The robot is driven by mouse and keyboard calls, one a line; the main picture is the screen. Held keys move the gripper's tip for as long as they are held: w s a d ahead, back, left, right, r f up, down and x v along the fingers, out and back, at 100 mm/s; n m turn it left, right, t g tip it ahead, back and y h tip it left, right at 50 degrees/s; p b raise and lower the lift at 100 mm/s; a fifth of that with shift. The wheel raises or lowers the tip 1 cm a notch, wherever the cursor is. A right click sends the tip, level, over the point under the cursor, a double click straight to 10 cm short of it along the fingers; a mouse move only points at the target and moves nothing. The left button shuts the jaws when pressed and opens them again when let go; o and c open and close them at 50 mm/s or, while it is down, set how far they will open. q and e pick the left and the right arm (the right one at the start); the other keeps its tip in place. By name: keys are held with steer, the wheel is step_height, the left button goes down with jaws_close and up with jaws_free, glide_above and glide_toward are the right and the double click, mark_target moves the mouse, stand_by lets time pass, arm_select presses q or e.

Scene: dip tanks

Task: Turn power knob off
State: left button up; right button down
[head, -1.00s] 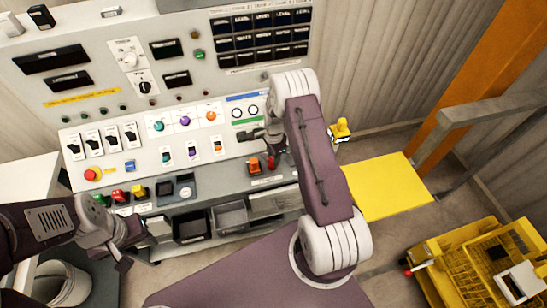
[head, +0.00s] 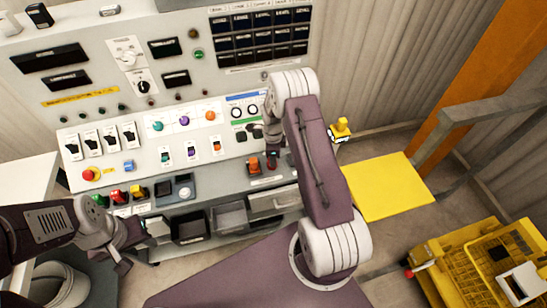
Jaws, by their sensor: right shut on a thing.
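The control panel (head: 100,75) fills the upper left of the head view. My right gripper (head: 257,131) is at the panel's right part, below two round dials under a blue strip. It is shut on a small dark knob there, which I take to be the power knob; the jaws and arm hide most of it, so its pointer direction cannot be read. My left gripper (head: 133,248) hangs at the lower left, in front of the panel's lower ledge, with its fingers apart and nothing seen between them.
An orange-red button (head: 254,165) sits just below my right gripper. Several black rocker switches (head: 110,138) and coloured knobs line the panel's left. A grey bin (head: 229,217) is under the ledge. A yellow platform (head: 385,186) and yellow cart (head: 480,260) stand at right.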

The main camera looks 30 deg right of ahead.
steer(key=shift+w+r, duration=0.1)
steer(key=shift+w, duration=0.1)
steer(key=c, duration=1.2)
jaws_free()
steer(key=shift+o, duration=0.7)
steer(key=shift+s+a, duration=0.1)
steer(key=shift+a, duration=0.05)
step_height(320, 180, up, 9)
steer(key=shift+s+r+b, duration=0.1)
steer(key=shift+b, duration=0.45)
